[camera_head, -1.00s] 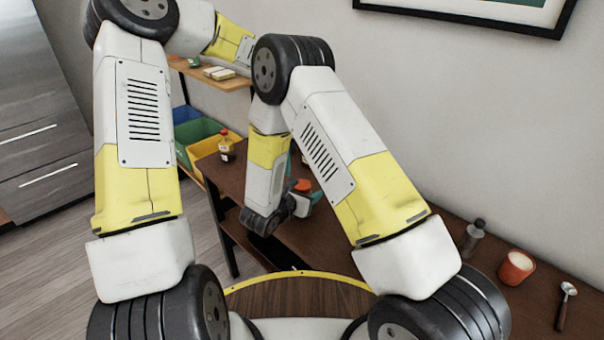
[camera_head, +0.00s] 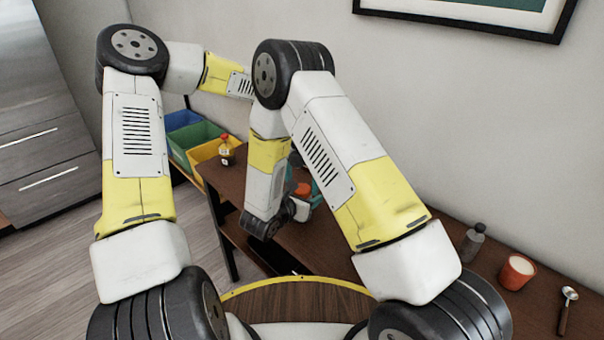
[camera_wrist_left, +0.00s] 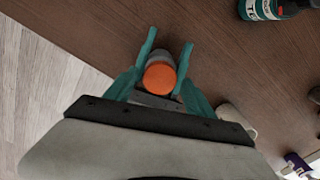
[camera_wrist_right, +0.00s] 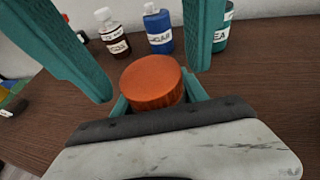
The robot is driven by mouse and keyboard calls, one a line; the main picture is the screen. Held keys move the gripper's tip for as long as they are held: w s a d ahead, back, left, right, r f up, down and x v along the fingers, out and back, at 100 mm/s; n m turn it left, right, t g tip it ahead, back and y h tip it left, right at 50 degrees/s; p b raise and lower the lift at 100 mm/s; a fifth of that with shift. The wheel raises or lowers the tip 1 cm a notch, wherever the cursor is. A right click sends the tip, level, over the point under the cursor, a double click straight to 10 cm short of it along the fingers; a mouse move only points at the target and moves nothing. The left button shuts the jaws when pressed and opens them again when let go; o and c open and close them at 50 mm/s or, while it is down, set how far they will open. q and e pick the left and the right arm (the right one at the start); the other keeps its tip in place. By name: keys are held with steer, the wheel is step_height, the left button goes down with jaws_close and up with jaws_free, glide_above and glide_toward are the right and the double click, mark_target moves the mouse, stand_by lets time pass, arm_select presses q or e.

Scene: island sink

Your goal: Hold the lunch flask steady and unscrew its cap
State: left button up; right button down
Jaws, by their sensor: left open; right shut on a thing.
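The lunch flask stands on the brown counter. Its round orange cap (camera_head: 302,189) shows in the head view, partly behind my right arm, and in the left wrist view (camera_wrist_left: 159,77). In the right wrist view the cap (camera_wrist_right: 152,82) is large and covers most of the flask body. My right gripper (camera_wrist_right: 158,101) is shut on the flask below the cap, its fingertips mostly hidden. My left gripper (camera_wrist_left: 169,42) is open, with its teal fingers pointing down either side of the cap. I cannot tell of any contact with it.
In the right wrist view a brown bottle (camera_wrist_right: 113,38), a blue bottle (camera_wrist_right: 158,30) and a teal bottle (camera_wrist_right: 222,34) stand behind. A grey bottle (camera_head: 473,242), an orange cup (camera_head: 516,272) and a spoon (camera_head: 565,308) are at right. Colored bins (camera_head: 200,152) are at left.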

arm_select(q)
steer(key=shift+f, duration=0.3)
jaws_close()
steer(key=n, duration=0.3)
steer(key=shift+o, duration=0.4)
jaws_free()
steer(key=shift+r, duration=0.1)
